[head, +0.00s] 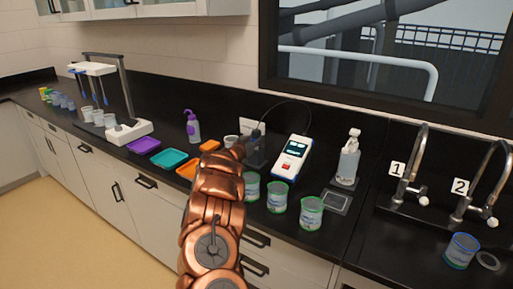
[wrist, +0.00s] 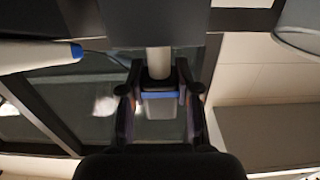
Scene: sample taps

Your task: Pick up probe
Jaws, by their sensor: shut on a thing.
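My gripper (wrist: 158,92) is shut on the probe (wrist: 158,62), a pale shaft with a blue band between the two fingers. In the head view my copper arm reaches over the counter, and my gripper (head: 244,143) is at a dark stand (head: 257,157) left of the white meter (head: 291,157). A thin black cable arcs from there towards the meter. The probe itself is too small and dark to make out clearly in the head view. I cannot tell whether it is clear of the stand.
Several green-rimmed cups (head: 311,213) stand in front of the meter. A white bottle (head: 347,160) and a small pad (head: 335,201) are to the right, then taps 1 (head: 411,170) and 2 (head: 477,190) with a blue-rimmed cup (head: 461,250). Coloured trays (head: 169,160) lie left.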

